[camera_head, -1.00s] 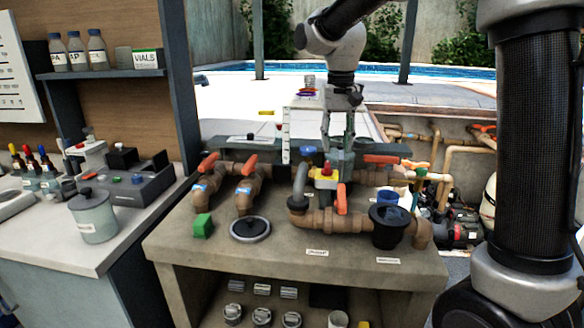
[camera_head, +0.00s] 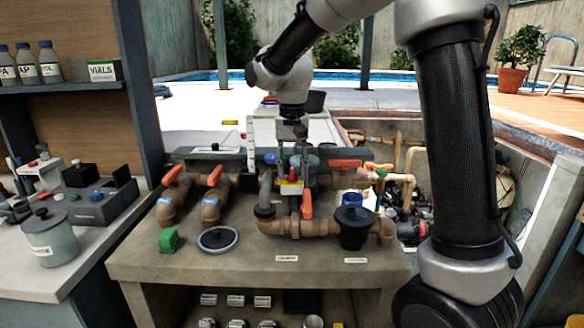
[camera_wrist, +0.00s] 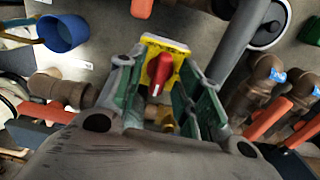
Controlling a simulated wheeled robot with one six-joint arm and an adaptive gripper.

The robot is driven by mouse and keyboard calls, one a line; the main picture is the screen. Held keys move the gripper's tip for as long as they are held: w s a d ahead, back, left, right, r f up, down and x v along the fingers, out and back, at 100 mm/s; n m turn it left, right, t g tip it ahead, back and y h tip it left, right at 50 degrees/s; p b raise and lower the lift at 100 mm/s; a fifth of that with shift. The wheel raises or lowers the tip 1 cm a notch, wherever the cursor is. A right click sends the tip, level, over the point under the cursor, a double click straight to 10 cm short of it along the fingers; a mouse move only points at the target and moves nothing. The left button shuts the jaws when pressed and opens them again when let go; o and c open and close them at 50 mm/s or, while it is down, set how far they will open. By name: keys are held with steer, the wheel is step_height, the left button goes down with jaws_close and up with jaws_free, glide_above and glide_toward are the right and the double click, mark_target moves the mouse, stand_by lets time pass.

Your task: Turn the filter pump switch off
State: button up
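Orange valve handles (camera_head: 307,204) stand close around the switch. A black strainer pot (camera_head: 354,227) is to its right and a grey pipe (camera_head: 265,188) to its left.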

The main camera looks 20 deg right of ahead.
jaws_close()
steer(key=shift+n, duration=0.4)
steer(key=n, duration=0.3)
steer(key=shift+n, duration=0.3)
steer(key=n, duration=0.4)
steer(key=shift+n, duration=0.3)
steer(key=n, duration=0.8)
steer(key=shift+n, duration=0.6)
